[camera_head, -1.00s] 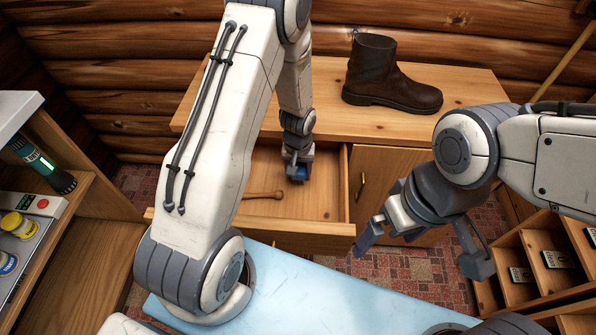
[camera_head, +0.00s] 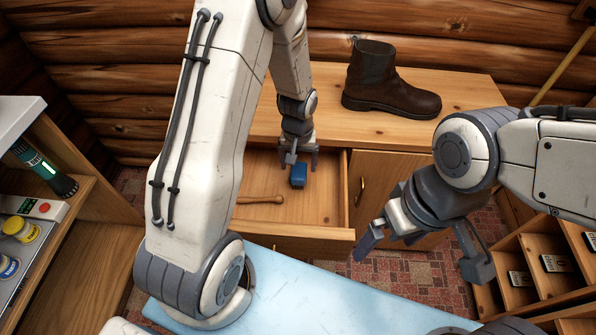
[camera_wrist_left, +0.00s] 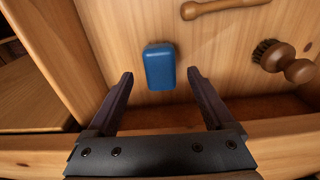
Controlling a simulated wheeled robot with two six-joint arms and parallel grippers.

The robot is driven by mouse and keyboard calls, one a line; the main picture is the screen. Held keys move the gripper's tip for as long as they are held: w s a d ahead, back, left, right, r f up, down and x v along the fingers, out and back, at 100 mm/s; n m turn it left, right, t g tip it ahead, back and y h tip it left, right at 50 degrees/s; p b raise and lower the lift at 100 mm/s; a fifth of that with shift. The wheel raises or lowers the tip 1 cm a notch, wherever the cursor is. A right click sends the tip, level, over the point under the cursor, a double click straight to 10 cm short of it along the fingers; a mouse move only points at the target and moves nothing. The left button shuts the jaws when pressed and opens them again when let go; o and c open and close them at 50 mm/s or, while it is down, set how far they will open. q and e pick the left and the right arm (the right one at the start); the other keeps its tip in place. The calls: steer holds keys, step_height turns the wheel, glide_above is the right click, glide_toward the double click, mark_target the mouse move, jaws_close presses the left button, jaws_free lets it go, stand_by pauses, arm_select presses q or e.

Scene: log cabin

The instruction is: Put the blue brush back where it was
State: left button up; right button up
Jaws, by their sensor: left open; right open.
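The blue brush (camera_head: 298,174) lies on the floor of the open drawer (camera_head: 318,200). It also shows in the left wrist view (camera_wrist_left: 159,67), blue back up, with a little of its bristles showing at its top edge. My left gripper (camera_head: 299,158) is open above the drawer. In the wrist view its fingers (camera_wrist_left: 160,95) are spread, with the brush just beyond the tips and free of them. My right gripper (camera_head: 422,262) is open and empty, in front of the cabinet, to the right of the drawer.
A wooden-handled tool (camera_head: 258,200) lies in the drawer left of the brush. The wrist view also shows a round-knobbed brush (camera_wrist_left: 285,62) there. A brown boot (camera_head: 388,82) stands on the cabinet top. A shelf of compartments (camera_head: 545,262) stands at right.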

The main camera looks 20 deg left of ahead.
mark_target(299, 171)
arm_select(q)
steer(key=r, duration=0.5)
steer(key=shift+s+r, duration=0.1)
steer(key=shift+s, duration=0.1)
steer(key=f, duration=0.4)
steer(key=f+b, duration=0.1)
steer(key=f, duration=0.8)
steer(key=shift+w+f+b, duration=0.1)
steer(key=shift+w+b, duration=0.25)
steer(key=shift+w, duration=0.05)
step_height(299, 171, up, 4)
steer(key=shift+f+p, duration=0.25)
steer(key=shift+p, duration=0.35)
steer(key=shift+r, duration=0.65)
